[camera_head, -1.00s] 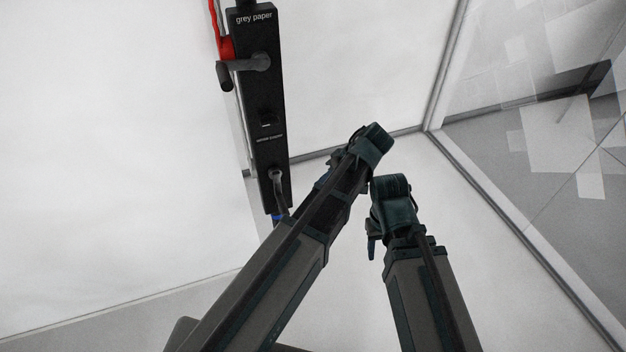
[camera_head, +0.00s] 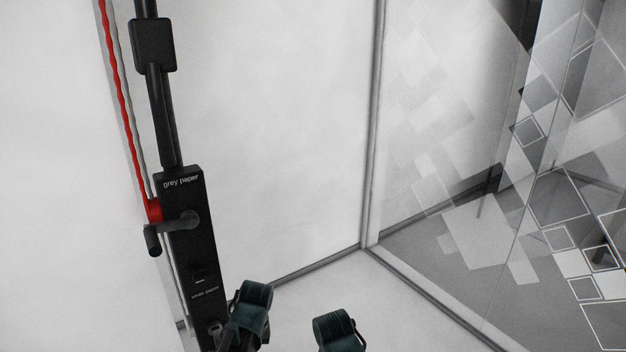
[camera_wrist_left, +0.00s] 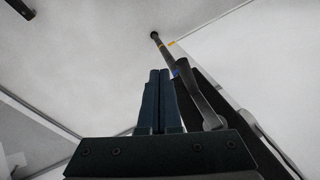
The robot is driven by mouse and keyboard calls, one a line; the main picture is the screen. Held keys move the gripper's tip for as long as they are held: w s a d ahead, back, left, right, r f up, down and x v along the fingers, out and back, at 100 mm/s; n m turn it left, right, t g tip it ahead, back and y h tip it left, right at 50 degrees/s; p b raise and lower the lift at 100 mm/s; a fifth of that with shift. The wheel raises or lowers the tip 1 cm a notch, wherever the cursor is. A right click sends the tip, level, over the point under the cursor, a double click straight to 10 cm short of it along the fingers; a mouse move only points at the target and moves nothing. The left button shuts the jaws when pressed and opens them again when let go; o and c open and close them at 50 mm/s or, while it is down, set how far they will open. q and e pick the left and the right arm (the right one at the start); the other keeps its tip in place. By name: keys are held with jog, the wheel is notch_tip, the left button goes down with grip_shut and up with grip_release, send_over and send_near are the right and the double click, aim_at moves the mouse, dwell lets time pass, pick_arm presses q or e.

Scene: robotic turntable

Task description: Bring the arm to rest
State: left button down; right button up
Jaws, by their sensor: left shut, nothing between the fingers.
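My left gripper (camera_wrist_left: 157,88) shows in the left wrist view with its two fingers together and nothing between them. In the head view only the dark teal upper part of my left arm (camera_head: 250,302) shows, overlapping the lower right edge of the black crank panel (camera_head: 194,256); its fingertips cannot be made out there. My right arm (camera_head: 338,332) shows at the bottom edge, apart from the left one, and its gripper is out of frame. In the left wrist view a grey crank handle (camera_wrist_left: 205,100) is just right of the fingers; I cannot tell if they touch.
The panel, labelled "grey paper", carries an upper crank (camera_head: 178,222) and a red chain (camera_head: 121,90). A black pole (camera_head: 163,115) rises above it. White walls and floor surround it. A glass wall (camera_head: 450,150) stands at the right. The floor between looks clear.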

pick_arm(q)
jog(key=s+d+f+m+h+b, duration=0.1)
jog(key=s+d+f+m+b, duration=0.3)
jog(key=s+d, duration=0.5)
jog(key=shift+d+f+m+g+b, duration=0.35)
jog(key=shift+d+f+m, duration=0.15)
jog(key=shift+m, duration=0.6)
dwell(1.5)
